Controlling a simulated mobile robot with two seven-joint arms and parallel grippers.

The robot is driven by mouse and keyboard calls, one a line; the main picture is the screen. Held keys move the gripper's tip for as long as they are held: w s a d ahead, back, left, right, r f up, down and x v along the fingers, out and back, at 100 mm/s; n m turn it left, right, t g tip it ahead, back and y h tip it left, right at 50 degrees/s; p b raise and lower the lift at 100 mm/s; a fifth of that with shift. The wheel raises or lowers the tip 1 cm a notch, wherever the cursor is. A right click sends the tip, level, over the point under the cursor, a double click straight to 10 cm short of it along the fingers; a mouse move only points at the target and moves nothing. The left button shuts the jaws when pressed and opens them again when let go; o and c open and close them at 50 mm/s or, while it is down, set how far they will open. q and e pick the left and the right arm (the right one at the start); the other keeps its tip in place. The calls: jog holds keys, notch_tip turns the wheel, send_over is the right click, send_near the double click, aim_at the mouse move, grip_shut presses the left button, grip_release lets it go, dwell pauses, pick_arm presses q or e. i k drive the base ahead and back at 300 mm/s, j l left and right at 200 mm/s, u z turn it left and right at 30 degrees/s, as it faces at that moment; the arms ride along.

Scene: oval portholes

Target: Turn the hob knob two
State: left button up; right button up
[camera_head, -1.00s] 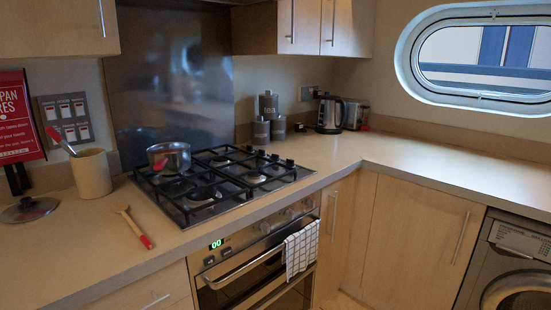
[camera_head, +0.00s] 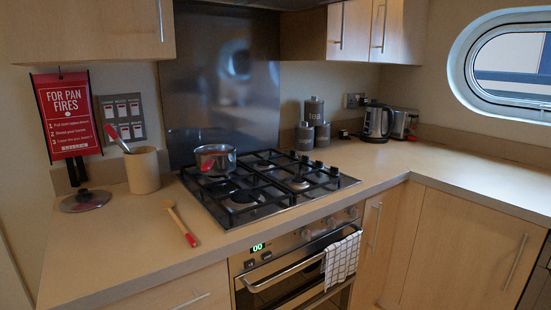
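The black gas hob (camera_head: 290,214) is set in the worktop, with a steel pan (camera_head: 215,159) on its back left burner. Small dark knobs (camera_head: 333,171) seem to stand along the hob's right side. They are too small to number or to read their setting. Round steel knobs (camera_head: 331,223) also sit on the oven's front panel below the hob, several in a row. No numbers can be read on them, so I cannot tell which one is knob two. Neither of my grippers is in view.
A checked towel (camera_head: 342,260) hangs on the oven handle. Canisters and a kettle (camera_head: 377,122) stand behind. The right worktop (camera_head: 480,186) is clear.

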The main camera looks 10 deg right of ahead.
aim_at(319, 164)
jog(key=i+l+u, duration=0.1)
jog(key=l+u, duration=0.2)
jog(key=u, duration=0.2)
jog(key=l+u, duration=0.9)
jog(key=l, duration=0.85)
jog(key=k+l+u, duration=0.15)
jog(key=l, duration=0.3)
